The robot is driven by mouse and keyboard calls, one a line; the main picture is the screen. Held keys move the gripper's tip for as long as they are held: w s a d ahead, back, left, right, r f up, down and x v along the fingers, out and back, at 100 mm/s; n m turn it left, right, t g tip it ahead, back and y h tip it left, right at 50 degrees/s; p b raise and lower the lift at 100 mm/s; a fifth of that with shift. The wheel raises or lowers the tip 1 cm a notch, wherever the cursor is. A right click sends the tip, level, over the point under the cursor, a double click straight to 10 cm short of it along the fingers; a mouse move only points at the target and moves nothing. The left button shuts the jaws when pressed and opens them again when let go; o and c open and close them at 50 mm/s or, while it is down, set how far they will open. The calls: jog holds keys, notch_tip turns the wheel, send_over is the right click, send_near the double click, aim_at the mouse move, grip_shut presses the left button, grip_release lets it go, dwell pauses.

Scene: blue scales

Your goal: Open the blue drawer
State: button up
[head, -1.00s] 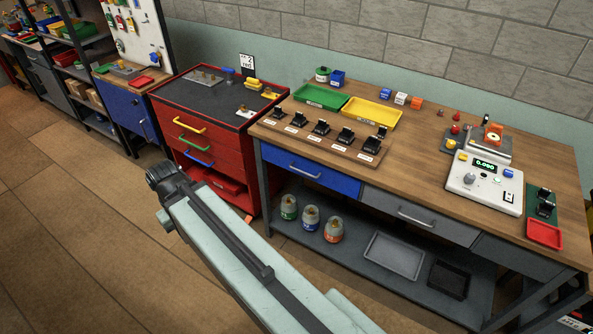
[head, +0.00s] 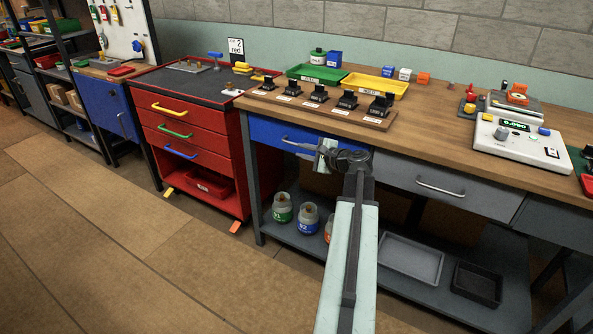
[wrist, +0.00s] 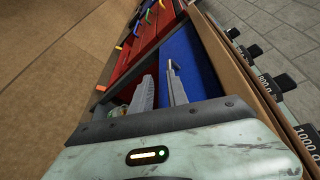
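The blue drawer (head: 262,131) is under the left part of the wooden workbench, and its front looks flush with the bench frame. Its silver bar handle (head: 298,145) runs across the front. My gripper (head: 322,155) is in front of the drawer's right part, close to the right end of the handle, and hides that part of the drawer. In the wrist view the blue drawer front (wrist: 190,58) lies just beyond my fingers (wrist: 160,86), which are apart with a gap between them. I cannot tell whether they touch the handle.
A grey drawer (head: 440,185) is right of the blue one. The workbench top (head: 425,120) overhangs above. Jars (head: 282,208) and trays (head: 410,257) stand on the lower shelf. A red cabinet (head: 200,140) is at left. The floor (head: 150,260) in front is clear.

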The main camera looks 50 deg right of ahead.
jog(key=shift+m+t+h, duration=0.3)
jog(key=shift+m+h, duration=0.1)
jog(key=shift+m, duration=0.2)
jog(key=w+d, duration=0.1)
jog(key=w, duration=0.1)
jog(key=w+d+f+b, duration=0.1)
jog(key=w, duration=0.1)
jog(key=w+d, duration=0.1)
jog(key=w, duration=0.1)
jog(key=shift+d+f+b, duration=0.15)
jog(key=shift+f+b, duration=0.2)
jog(key=shift+f, duration=0.05)
jog(key=shift+s, duration=0.1)
grip_shut()
dwell(0.5)
